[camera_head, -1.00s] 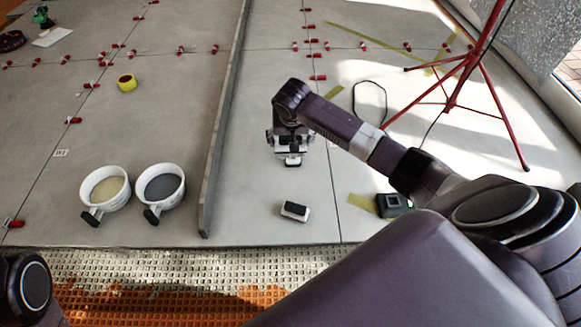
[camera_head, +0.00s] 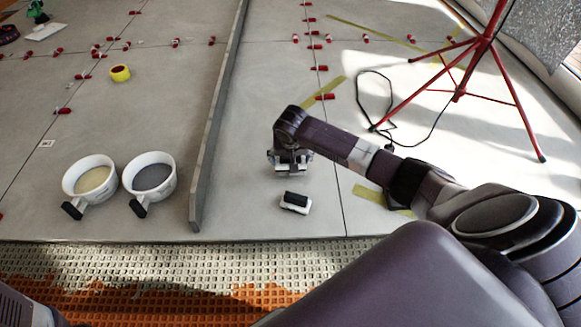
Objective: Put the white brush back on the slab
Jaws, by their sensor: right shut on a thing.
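My right gripper (camera_head: 290,168) hangs over the slab (camera_head: 265,222), right of the long grey bar. It is shut on a small pale thing, which I take to be the white brush; its shape is mostly hidden by the jaws. A small white block with a black top (camera_head: 296,204) lies on the slab just nearer than the gripper, with a strip of bare slab showing between them. My left gripper is not in view.
The long grey bar (camera_head: 212,130) stands left of my right gripper. A red tripod (camera_head: 487,45) and a black cable (camera_head: 388,100) are at the right.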

